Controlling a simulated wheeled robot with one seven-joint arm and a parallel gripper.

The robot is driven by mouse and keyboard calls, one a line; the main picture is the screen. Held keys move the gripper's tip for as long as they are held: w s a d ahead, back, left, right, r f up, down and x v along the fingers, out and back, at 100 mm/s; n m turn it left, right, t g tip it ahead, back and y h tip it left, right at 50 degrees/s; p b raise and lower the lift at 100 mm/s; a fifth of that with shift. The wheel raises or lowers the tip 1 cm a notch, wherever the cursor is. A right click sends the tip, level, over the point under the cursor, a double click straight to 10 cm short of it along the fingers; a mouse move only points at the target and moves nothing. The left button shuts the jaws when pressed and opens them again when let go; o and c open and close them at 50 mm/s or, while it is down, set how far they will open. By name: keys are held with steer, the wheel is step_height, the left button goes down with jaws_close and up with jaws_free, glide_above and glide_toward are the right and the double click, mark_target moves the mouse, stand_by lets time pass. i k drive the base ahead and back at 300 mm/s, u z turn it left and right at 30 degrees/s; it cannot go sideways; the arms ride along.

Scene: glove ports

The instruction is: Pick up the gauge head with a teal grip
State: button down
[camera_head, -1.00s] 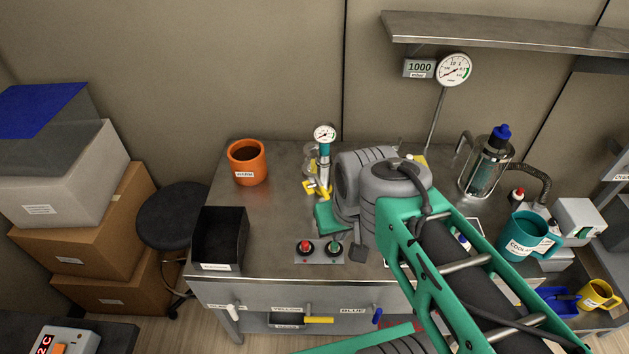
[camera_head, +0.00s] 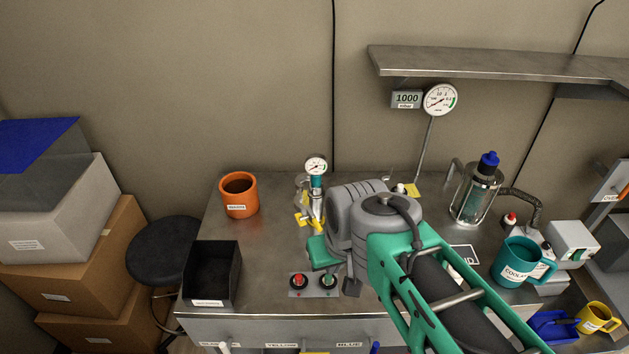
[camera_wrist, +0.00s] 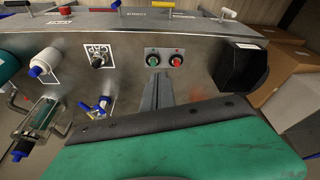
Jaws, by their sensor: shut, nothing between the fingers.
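The gauge head (camera_head: 316,181) has a round white dial on top of a teal grip. It stands upright towards the back of the metal bench, above a metal fitting with yellow parts (camera_head: 314,222). I cannot make out the gauge head in the wrist view.
An orange pot (camera_head: 239,196) and a black bin (camera_head: 212,273) stand left on the bench (camera_head: 262,240). A dial on a rod (camera_head: 440,100), a clear cylinder (camera_head: 478,195) and a teal mug (camera_head: 520,262) are on the right. A shelf (camera_head: 500,62) hangs above.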

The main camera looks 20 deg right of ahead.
mark_target(316, 164)
steer(key=u, duration=2.35)
steer(key=k, duration=0.35)
steer(key=z, duration=0.65)
